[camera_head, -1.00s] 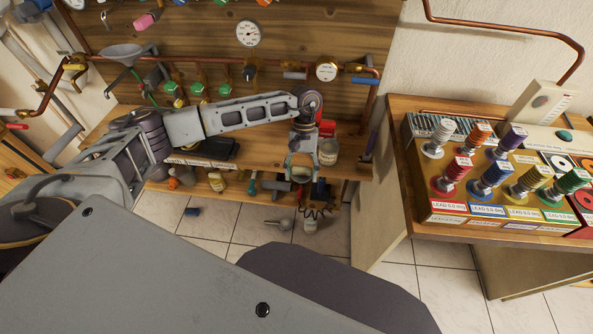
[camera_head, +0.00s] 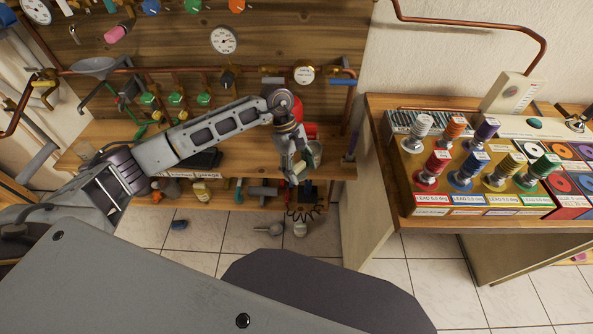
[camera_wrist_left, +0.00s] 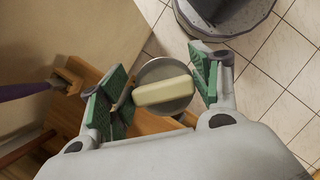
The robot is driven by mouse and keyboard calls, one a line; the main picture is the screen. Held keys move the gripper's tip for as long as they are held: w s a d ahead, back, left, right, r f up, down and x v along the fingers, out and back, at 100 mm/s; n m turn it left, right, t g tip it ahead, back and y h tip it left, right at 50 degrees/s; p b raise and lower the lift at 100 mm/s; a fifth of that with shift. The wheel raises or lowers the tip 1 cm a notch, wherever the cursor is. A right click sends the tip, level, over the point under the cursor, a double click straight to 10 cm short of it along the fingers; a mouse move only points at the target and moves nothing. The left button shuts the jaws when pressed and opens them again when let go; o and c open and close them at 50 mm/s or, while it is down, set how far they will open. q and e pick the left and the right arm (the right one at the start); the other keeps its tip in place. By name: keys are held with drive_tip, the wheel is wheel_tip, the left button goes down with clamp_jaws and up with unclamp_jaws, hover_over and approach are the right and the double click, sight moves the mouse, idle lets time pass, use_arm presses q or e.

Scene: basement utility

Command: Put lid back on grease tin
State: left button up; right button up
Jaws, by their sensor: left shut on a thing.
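My left gripper (camera_head: 299,177) points down at the front edge of the wooden shelf. In the left wrist view its green-padded fingers (camera_wrist_left: 163,88) are closed on a round grey disc (camera_wrist_left: 166,71) with a cream block (camera_wrist_left: 163,91) across it. I take the disc for the lid; whether the block is part of it I cannot tell. A pale can (camera_head: 315,154), apparently the grease tin, stands on the shelf just right of and behind the gripper, partly hidden by the fingers. Whether lid and tin touch is unclear. My right gripper is not in view.
A red object (camera_head: 309,130) stands behind the can. A purple-handled tool (camera_head: 352,146) is at the shelf's right end. Copper pipes and green valves (camera_head: 177,99) line the backboard. A bench with coloured spools (camera_head: 465,170) is to the right. Tiled floor lies below.

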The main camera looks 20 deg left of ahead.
sight(303, 164)
use_arm(q)
drive_tip(key=shift+w+d+r+n+t, duration=0.15)
drive_tip(key=shift+r+n+t, duration=0.1)
drive_tip(key=shift+n, duration=0.35)
drive_tip(key=shift+w+d+r+n+t, duration=0.15)
drive_tip(key=shift+r+n, duration=0.1)
drive_tip(key=shift+n, duration=0.35)
drive_tip(key=shift+w+d+r+n+t+h, duration=0.15)
drive_tip(key=shift+r+n+t+h, duration=0.25)
drive_tip(key=shift+n, duration=0.7)
drive_tip(key=shift+w+r+n, duration=0.15)
drive_tip(key=shift+r+n, duration=0.2)
drive_tip(key=shift+n, duration=0.15)
drive_tip(key=shift+w+r+n+t, duration=0.15)
drive_tip(key=shift+r+n+t, duration=0.15)
drive_tip(key=shift+n+t, duration=0.25)
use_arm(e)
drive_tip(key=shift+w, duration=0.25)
use_arm(q)
drive_tip(key=shift+r+n, duration=0.1)
drive_tip(key=shift+n, duration=0.15)
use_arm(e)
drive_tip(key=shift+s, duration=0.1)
